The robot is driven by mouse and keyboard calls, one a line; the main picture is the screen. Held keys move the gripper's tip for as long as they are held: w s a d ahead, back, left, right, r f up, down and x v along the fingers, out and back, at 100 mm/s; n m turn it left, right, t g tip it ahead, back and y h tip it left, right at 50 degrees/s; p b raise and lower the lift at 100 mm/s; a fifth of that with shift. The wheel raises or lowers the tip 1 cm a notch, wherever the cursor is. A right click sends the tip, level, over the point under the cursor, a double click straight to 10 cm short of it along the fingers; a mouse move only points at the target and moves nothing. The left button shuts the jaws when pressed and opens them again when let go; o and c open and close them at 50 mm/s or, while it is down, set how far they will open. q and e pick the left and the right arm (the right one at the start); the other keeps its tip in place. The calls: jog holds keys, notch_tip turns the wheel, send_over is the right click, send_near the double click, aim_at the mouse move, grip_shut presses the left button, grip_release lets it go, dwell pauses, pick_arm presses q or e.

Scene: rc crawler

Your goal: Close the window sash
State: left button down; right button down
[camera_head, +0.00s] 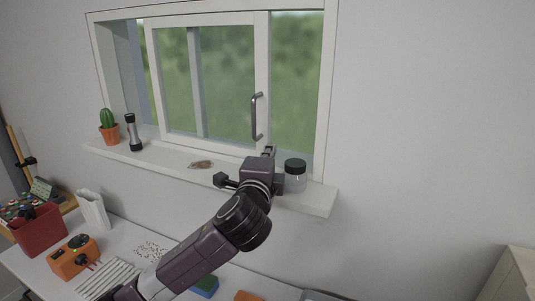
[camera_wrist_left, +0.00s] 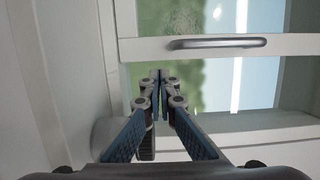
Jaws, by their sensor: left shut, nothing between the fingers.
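The window sash (camera_head: 262,60) is a white-framed pane in the window frame, with a vertical grey bar handle (camera_head: 257,117) on its right upright. To the right of that upright is a strip where the green outside (camera_head: 297,70) shows. My left gripper (camera_head: 268,151) is shut and empty, low by the sash's right upright and below the handle. In the left wrist view the closed fingertips (camera_wrist_left: 159,76) lie just beside the sash upright (camera_wrist_left: 140,47), apart from the handle (camera_wrist_left: 218,42). I cannot tell whether they touch the sash. My right gripper is out of view.
On the sill (camera_head: 325,197) a black-lidded jar (camera_head: 295,177) stands close to my left gripper. A brown flat item (camera_head: 201,164), a flashlight (camera_head: 133,132) and a potted cactus (camera_head: 109,127) are farther left. A cluttered table (camera_head: 128,240) lies below; the wall at right is bare.

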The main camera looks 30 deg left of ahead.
aim_at(202, 130)
pick_arm(q)
jog(key=x, duration=0.2)
jog(key=shift+w+a+f, duration=0.1)
jog(key=shift+w+f, duration=0.05)
jog(key=shift+w, duration=0.2)
jog(key=shift+w+p, duration=0.3)
jog(key=shift+s, duration=0.15)
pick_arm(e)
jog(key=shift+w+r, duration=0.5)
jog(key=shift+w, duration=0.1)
